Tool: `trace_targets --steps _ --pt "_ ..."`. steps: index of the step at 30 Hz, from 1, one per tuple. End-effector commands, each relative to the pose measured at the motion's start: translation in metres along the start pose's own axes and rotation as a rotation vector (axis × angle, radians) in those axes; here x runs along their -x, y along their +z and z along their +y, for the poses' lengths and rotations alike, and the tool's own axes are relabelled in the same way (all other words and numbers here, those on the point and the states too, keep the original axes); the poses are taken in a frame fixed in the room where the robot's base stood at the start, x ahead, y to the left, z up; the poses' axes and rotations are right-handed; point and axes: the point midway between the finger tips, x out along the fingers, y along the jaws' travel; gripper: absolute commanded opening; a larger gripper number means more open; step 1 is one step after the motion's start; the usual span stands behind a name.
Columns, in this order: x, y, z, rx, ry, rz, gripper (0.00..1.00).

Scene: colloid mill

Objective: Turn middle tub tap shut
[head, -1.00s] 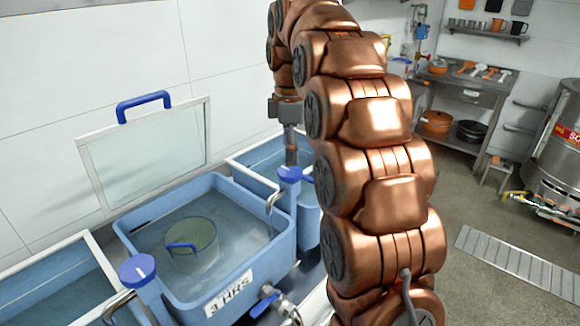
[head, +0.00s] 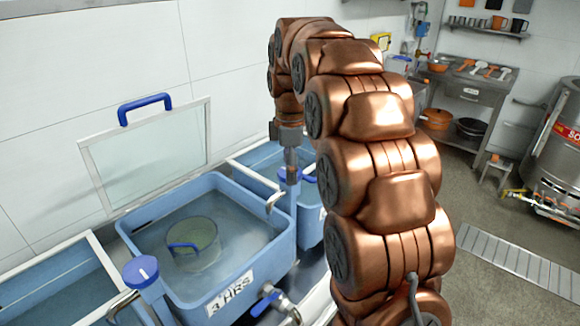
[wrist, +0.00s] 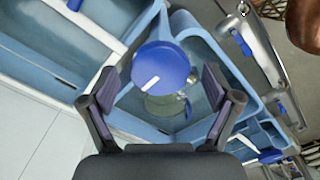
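The middle tub (head: 262,262) is blue, filled with water, and carries a "3 HRS" label. A tap post stands at its right rear corner, with a curved spout over the tub. Its round blue knob (head: 283,177) is partly hidden behind my gripper (head: 291,172) in the head view. In the wrist view the knob (wrist: 165,62) has a white line pointing down and left. There my gripper (wrist: 160,84) is open, with one finger on each side of the knob. I see no clear finger contact with it.
A similar blue-knobbed tap (head: 140,270) stands at the middle tub's front left corner. A pot (head: 192,243) sits in the water. A clear lid (head: 148,150) with a blue handle stands raised behind. A blue-handled drain valve (head: 266,300) projects from the tub's front.

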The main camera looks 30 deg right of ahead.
Motion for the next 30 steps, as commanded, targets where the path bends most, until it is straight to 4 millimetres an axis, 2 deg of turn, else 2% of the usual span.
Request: trace_targets --steps 2,17,30 --pt "0.0001 -0.0001 0.0000 0.000 0.000 0.000 0.81" --pt "0.0003 -0.0001 0.0000 0.000 0.000 0.000 0.29" --pt "-0.0011 -0.0007 0.0005 -0.093 0.003 0.001 0.28"
